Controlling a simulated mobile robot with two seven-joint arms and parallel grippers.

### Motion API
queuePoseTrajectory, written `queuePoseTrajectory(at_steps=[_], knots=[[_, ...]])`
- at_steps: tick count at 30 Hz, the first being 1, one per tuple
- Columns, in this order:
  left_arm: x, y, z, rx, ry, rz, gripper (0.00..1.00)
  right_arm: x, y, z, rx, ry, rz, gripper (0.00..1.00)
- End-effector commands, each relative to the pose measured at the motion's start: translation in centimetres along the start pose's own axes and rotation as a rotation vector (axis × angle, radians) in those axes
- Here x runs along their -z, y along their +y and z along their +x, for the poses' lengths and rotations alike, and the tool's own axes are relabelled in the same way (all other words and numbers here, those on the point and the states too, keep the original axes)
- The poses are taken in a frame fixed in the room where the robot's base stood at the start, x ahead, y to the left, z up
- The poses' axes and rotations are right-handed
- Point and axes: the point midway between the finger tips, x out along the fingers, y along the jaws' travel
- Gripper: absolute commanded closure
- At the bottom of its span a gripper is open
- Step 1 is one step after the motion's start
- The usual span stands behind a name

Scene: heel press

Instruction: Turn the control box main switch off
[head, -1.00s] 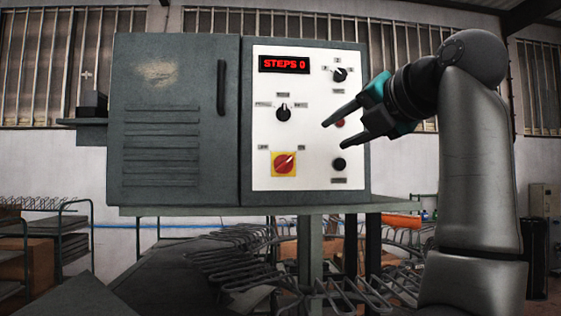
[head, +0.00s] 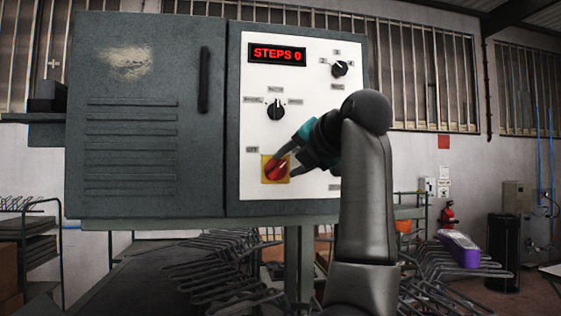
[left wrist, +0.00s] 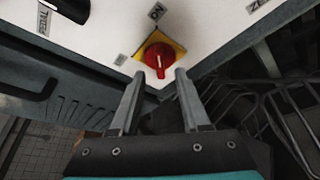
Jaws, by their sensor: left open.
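The main switch is a red rotary knob (head: 276,170) on a yellow plate, low on the white panel of the control box (head: 300,110). An OFF label (head: 251,150) is at its upper left. My left gripper (head: 286,163) is open, its fingers reaching the switch from the right and partly hiding it. In the left wrist view, the red knob (left wrist: 156,54) lies just beyond and between the open fingertips (left wrist: 159,75). Its white line points along the gap between the fingers. I cannot tell whether the fingers touch it. My right gripper is not in view.
A black selector (head: 275,111) and another knob (head: 340,68) sit above the switch. The grey cabinet door (head: 135,110) with its handle is to the left. Wire racks (head: 220,265) stand below, and a purple object (head: 460,250) is at the right.

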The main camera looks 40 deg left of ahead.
Motion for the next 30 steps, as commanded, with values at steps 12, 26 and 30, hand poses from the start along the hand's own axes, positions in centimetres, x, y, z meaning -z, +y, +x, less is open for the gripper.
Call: queuePoseTrajectory(at_steps=[12,26,30], knots=[[0.0,0.0,4.3,0.000,-0.001,0.000,0.54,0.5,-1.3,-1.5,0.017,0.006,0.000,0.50],[0.0,-0.1,4.4,0.001,0.000,0.000,0.79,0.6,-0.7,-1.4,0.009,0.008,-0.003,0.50],[0.0,0.0,4.3,0.001,0.000,0.000,0.94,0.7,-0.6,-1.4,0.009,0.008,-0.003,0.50]])
